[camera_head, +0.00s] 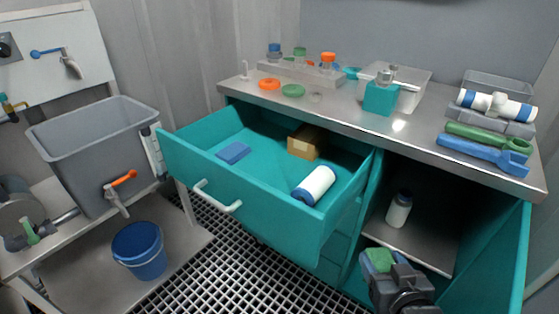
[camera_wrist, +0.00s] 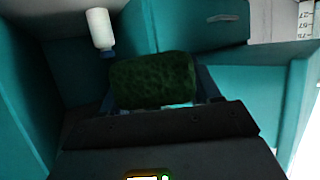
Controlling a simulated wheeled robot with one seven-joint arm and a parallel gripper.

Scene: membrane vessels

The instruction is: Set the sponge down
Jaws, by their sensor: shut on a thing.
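The sponge (camera_head: 380,260) is green with a blue side, and it is held at the tip of my gripper (camera_head: 378,264) at the lower right of the head view. In the wrist view the sponge (camera_wrist: 153,80) looks dark green and fills the space between the fingers. My gripper (camera_wrist: 155,97) is shut on it. The sponge is in the air in front of the open cabinet below the counter. Its underside is hidden.
A white bottle (camera_head: 398,209) stands in the open cabinet; it also shows in the wrist view (camera_wrist: 101,30). The open teal drawer (camera_head: 262,215) is to the left, holding a blue block (camera_head: 233,152), a brown box (camera_head: 306,142) and a white cylinder (camera_head: 315,185). The counter (camera_head: 430,133) is crowded.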

